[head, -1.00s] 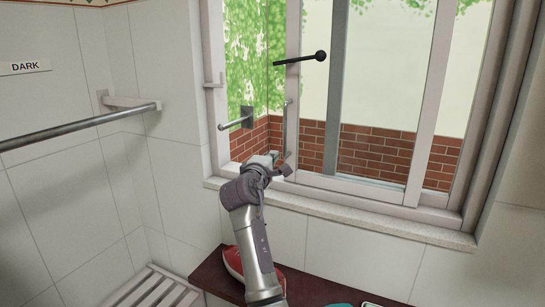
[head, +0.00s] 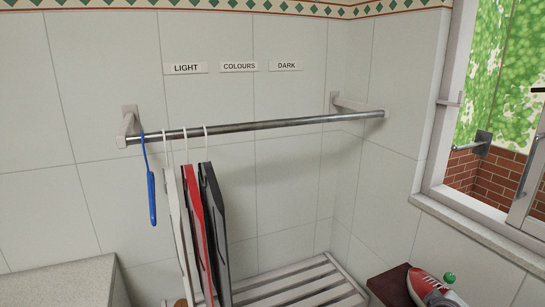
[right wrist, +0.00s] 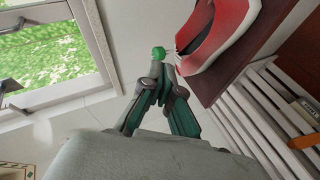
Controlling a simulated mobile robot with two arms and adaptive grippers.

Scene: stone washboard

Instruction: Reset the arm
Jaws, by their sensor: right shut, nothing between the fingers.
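My right gripper (right wrist: 157,75) shows in the right wrist view with its fingers together and nothing held between them. A small green round thing (right wrist: 158,53) appears just past the tips.
A metal rail (head: 260,125) crosses the tiled wall, with a blue hanger (head: 151,195) and white, red (head: 193,220) and dark (head: 213,225) items hanging at its left. A slatted rack (head: 300,285) is below. The window (head: 500,120) is at the right.

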